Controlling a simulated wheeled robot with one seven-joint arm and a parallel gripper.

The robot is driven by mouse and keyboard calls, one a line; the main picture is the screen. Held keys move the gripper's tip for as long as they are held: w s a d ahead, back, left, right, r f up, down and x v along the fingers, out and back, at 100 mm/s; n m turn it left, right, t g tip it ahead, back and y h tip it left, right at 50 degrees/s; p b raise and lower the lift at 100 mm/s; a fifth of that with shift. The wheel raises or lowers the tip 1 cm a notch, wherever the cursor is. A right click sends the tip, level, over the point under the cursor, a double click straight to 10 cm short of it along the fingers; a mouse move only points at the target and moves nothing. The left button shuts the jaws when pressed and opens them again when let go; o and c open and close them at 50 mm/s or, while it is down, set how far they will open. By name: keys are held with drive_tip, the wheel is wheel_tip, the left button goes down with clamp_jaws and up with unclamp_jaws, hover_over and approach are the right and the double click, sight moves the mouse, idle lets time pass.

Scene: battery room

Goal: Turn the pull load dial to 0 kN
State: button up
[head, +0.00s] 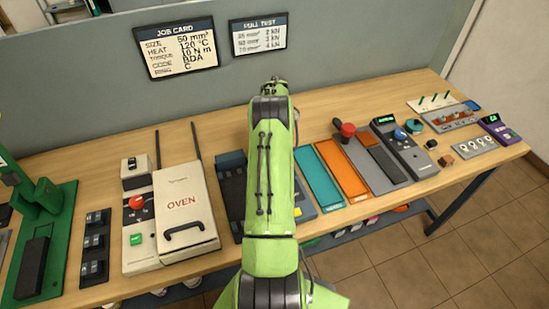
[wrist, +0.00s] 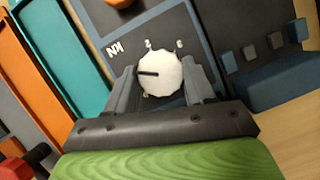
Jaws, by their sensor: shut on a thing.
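The pull load dial (wrist: 165,77) is a white, many-sided knob on a dark panel in the wrist view. Its black pointer mark points left in the picture. The lower rim of the dial is close to the gripper body. In the head view my green arm hides the dial and the gripper.
An orange knob (wrist: 122,2) and small grey blocks (wrist: 250,52) lie near the dial. A teal tray (head: 319,178) and orange tray (head: 342,168) are beside the panel. The oven (head: 185,210) stands left of my arm. A pull test card (head: 258,35) hangs behind.

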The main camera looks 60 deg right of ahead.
drive_tip(key=n+h, duration=0.1)
drive_tip(key=n, duration=0.2)
drive_tip(key=n+g+b, duration=0.1)
drive_tip(key=n, duration=0.2)
drive_tip(key=shift+w+a+n+g+h, duration=0.15)
drive_tip(key=shift+n+g+h, duration=0.15)
drive_tip(key=shift+h, duration=0.1)
drive_tip(key=n+h+b, duration=0.1)
drive_tip(key=n, duration=0.2)
drive_tip(key=n+h, duration=0.1)
drive_tip(key=n, duration=0.1)
drive_tip(key=shift+a+n+g+b, duration=0.15)
drive_tip(key=shift+n+g+b, duration=0.15)
drive_tip(key=shift+n+b, duration=0.1)
drive_tip(key=o, duration=1)
drive_tip(key=shift+o, duration=0.2)
drive_tip(key=p+v, duration=0.3)
drive_tip(key=v, duration=1.2)
drive_tip(key=shift+w+a+r, duration=0.2)
drive_tip(key=shift+r, duration=0.15)
